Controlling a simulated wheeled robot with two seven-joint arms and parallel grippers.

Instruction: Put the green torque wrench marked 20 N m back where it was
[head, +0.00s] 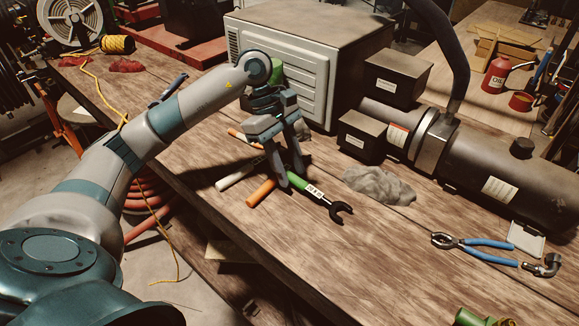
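A torque wrench with a green handle section (299,182), a white label and a dark open-end head lies at mid-table, its head toward the lower right. The label is too small to read. My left gripper (290,179) points down over its handle, with a finger on each side. The fingers hide part of the handle, and I cannot tell whether they are closed on it. Beside it lie an orange-handled tool (261,191), a white-handled tool (240,173) and another orange piece (245,138), partly hidden behind the gripper.
A grey rag (380,185) lies right of the wrench. Blue-handled pliers (475,243) and a metal elbow fitting (541,265) lie farther right. A large grey cabinet (300,65) and a dark crimper cylinder (500,165) stand behind.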

